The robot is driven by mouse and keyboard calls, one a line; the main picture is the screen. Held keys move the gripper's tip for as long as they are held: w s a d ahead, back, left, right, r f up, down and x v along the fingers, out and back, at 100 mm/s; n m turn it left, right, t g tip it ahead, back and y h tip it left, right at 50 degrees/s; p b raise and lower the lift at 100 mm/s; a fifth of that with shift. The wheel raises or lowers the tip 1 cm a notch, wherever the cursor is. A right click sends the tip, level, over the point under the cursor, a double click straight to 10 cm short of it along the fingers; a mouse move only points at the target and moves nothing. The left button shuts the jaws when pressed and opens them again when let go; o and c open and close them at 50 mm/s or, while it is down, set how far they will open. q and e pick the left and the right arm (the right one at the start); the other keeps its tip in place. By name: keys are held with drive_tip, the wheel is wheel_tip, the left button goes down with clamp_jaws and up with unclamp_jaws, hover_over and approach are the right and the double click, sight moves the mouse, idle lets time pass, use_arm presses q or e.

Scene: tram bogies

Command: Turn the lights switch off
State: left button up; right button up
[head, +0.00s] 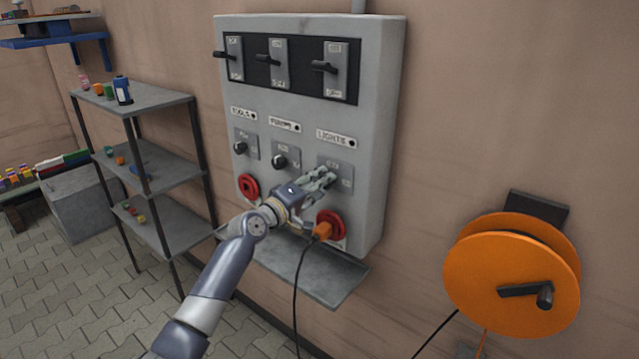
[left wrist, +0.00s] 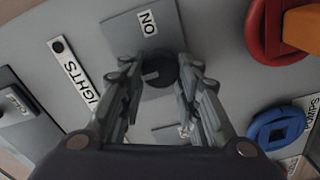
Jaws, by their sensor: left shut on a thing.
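The lights switch is a dark round knob (left wrist: 160,70) on a grey plate (left wrist: 120,35) marked ON, with a light mark on its face. The LIGHTS label (left wrist: 75,75) is beside it. In the head view the plate (head: 346,172) is at the lower right of the grey panel and the fingers hide the knob. My left gripper (head: 328,178) is at this plate. In the left wrist view its two fingers (left wrist: 158,85) are on either side of the knob, shut on it. My right gripper is not in view.
The panel (head: 375,120) has breaker levers (head: 324,67) on top and two other knobs (head: 279,161). An orange plug (head: 322,231) with a hanging cable sits in a red socket below my gripper. A shelf (head: 150,98) stands left; an orange cable reel (head: 512,275) is right.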

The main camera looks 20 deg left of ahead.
use_arm(q)
drive_tip(key=o, duration=1.1)
drive_tip(key=shift+c, duration=0.2)
drive_tip(key=v, duration=1.2)
